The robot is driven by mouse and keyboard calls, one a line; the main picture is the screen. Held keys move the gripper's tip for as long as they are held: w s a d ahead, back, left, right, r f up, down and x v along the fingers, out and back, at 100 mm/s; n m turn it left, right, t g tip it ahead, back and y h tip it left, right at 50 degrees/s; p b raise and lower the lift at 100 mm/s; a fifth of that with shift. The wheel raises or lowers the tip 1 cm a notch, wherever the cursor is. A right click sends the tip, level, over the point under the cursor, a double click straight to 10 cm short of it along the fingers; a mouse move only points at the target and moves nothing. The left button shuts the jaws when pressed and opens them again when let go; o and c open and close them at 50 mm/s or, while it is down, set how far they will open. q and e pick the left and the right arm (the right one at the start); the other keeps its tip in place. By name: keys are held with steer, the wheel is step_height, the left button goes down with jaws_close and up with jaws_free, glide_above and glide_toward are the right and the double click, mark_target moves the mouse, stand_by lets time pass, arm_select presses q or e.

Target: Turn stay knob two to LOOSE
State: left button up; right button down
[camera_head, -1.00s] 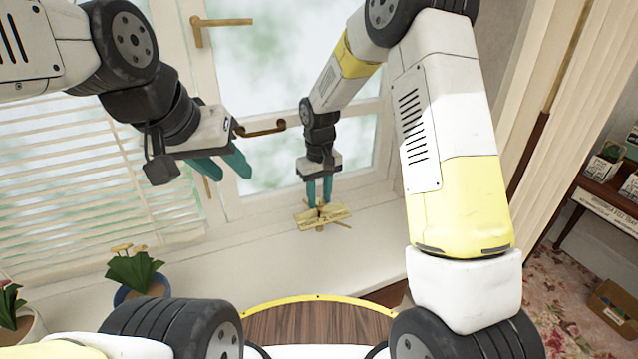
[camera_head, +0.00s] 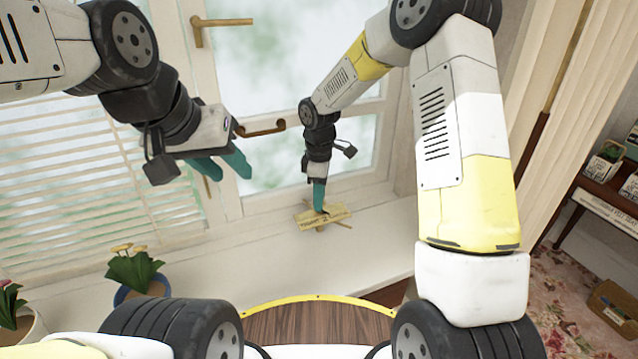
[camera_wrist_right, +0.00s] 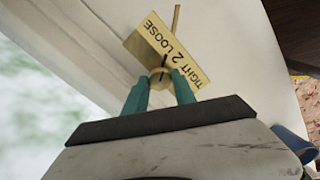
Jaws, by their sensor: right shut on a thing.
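A brass label plate (camera_head: 335,216) sits on the window sill. In the right wrist view the plate (camera_wrist_right: 186,52) reads TIGHT 2 LOOSE. A small round brass knob (camera_wrist_right: 158,76) is at the plate's lower edge, with a dark mark beside it toward the 2; its exact setting is unclear. My right gripper (camera_head: 320,209) points down at the plate and is shut on this knob; its teal fingers (camera_wrist_right: 159,84) lie on both sides of it. In the head view the fingers hide the knob. My left gripper (camera_head: 230,178) is open and empty, in front of the window at left.
A brass window handle (camera_head: 262,128) is just right of my left gripper, another (camera_head: 222,22) above. A thin brass rod (camera_wrist_right: 176,22) runs past the plate. Potted flowers (camera_head: 135,272) stand at lower left. The sill (camera_head: 260,258) between them and the plate is clear.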

steer(key=n, duration=0.5)
steer(key=shift+n, duration=0.3)
stand_by(0.4)
steer(key=c, duration=1)
jaws_free()
steer(key=shift+r, duration=3.9)
